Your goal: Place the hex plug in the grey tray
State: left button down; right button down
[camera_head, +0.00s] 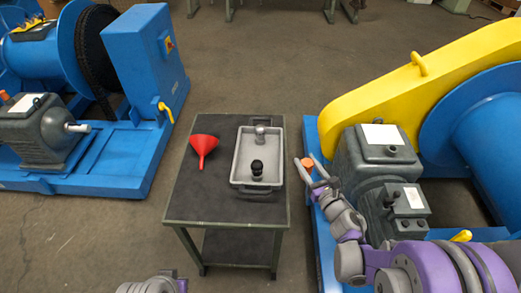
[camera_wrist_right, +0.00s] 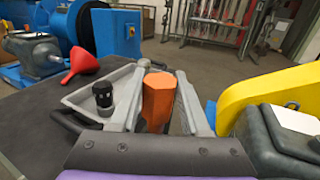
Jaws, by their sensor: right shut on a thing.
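The orange hex plug (camera_head: 307,161) is between the fingers of my right gripper (camera_head: 318,172), which is shut on it. In the right wrist view the plug (camera_wrist_right: 158,103) stands upright between the two grey fingers. The grey tray (camera_head: 237,160) lies on the small dark table. The plug is to the right of the tray, beyond the table's right edge, in the head view. The tray also shows in the right wrist view (camera_wrist_right: 82,92), partly hidden behind the left finger. My left gripper cannot be seen; only a grey and purple arm part shows at the bottom.
In the tray are a black capped part (camera_head: 257,170) and a silver knobbed part (camera_head: 260,134). A red funnel (camera_head: 203,147) lies left of the tray on the table (camera_head: 220,211). A grey gearbox (camera_head: 375,160) and yellow guard (camera_head: 385,90) stand close to the right.

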aim_at(250, 170)
jog(key=k+j+z, duration=0.1)
jog(key=j, duration=0.3)
jog(key=k+j, duration=0.15)
jog(key=j, duration=0.25)
jog(key=j+z, duration=0.35)
jog(key=j, duration=0.6)
jog(key=i+j+z, duration=0.2)
jog(key=j, duration=0.35)
jog(key=i+j+z, duration=0.2)
jog(key=i+j, duration=0.3)
jog(key=j, duration=0.1)
